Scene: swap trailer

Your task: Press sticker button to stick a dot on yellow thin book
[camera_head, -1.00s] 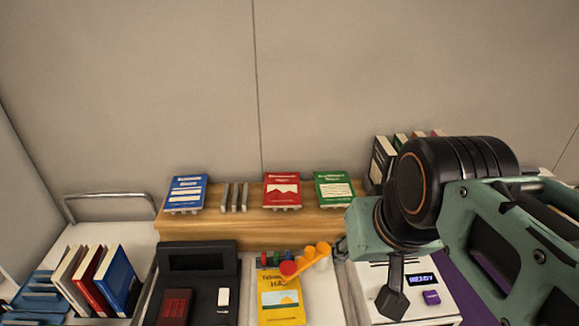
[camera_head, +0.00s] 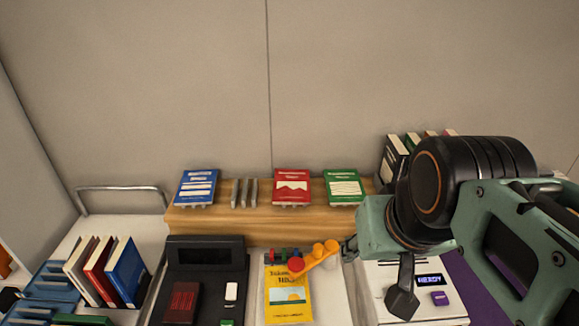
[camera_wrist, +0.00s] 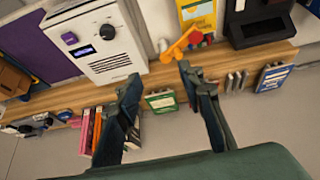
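A yellow thin book (camera_head: 288,302) with a picture on its cover lies on the counter in the head view; its edge also shows in the wrist view (camera_wrist: 198,12). An orange arm-like device (camera_head: 318,256) with a red round end (camera_head: 296,264) extends over the book's top edge. In the wrist view this orange device (camera_wrist: 180,44) is beyond my fingers. I cannot tell for certain which part is the sticker button. My gripper (camera_wrist: 158,78) is open with nothing between its fingers.
A white machine (camera_head: 384,272) with a "READY" display and purple button (camera_head: 440,298) stands right. A black device (camera_head: 206,262) stands left of the yellow book. Blue (camera_head: 197,186), red (camera_head: 291,186) and green (camera_head: 344,186) books stand on a wooden shelf (camera_head: 225,225). More books stand far left.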

